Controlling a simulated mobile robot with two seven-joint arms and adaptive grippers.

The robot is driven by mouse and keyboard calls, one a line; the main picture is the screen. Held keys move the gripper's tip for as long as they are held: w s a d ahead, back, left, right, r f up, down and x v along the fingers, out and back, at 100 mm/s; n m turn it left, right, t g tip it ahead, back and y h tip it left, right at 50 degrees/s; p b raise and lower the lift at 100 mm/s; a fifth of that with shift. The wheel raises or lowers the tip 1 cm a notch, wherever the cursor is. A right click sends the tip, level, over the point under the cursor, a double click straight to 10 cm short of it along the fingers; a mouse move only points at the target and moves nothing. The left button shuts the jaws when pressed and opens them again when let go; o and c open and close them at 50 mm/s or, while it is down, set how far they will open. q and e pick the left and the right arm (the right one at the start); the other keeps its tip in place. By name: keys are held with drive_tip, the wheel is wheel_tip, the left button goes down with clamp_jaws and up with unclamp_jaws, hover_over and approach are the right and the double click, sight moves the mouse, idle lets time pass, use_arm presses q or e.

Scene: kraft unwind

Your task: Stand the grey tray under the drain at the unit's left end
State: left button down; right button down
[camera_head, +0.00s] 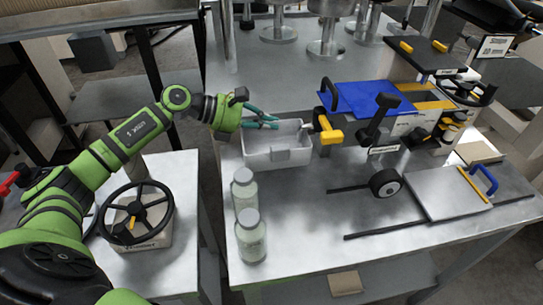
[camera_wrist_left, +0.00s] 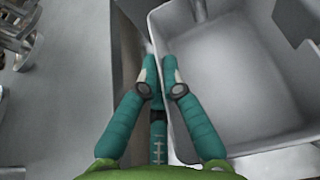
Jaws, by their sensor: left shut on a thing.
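The grey tray (camera_head: 278,158) is an open box at the left end of the unit (camera_head: 405,120), and it shows large in the left wrist view (camera_wrist_left: 225,75). It looks level. I cannot tell whether its base touches the bench. My left gripper (camera_head: 276,122) is shut on the tray's rim, with its green fingers (camera_wrist_left: 161,72) either side of the wall. A yellow-handled valve (camera_head: 328,133), likely the drain, is at the tray's right end, with a pale spout near the tray's right rim. My right gripper is not in view.
Two clear jars (camera_head: 250,236) stand on the metal bench (camera_head: 310,220) in front of the tray. A black handwheel (camera_head: 137,212) is on a side table at left. Metal posts (camera_head: 327,45) stand behind. The bench's front middle is clear.

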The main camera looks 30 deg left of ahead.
sight(268, 143)
use_arm(q)
drive_tip(key=f, duration=0.3)
drive_tip(key=shift+w, duration=0.25)
wheel_tip(268, 143, down, 4)
drive_tip(key=shift+s+r+p, duration=0.1)
drive_tip(key=shift+p, duration=0.4)
drive_tip(key=shift+f, duration=0.3)
drive_tip(key=shift+f, duration=0.1)
drive_tip(key=c, duration=1.4)
unclamp_jaws()
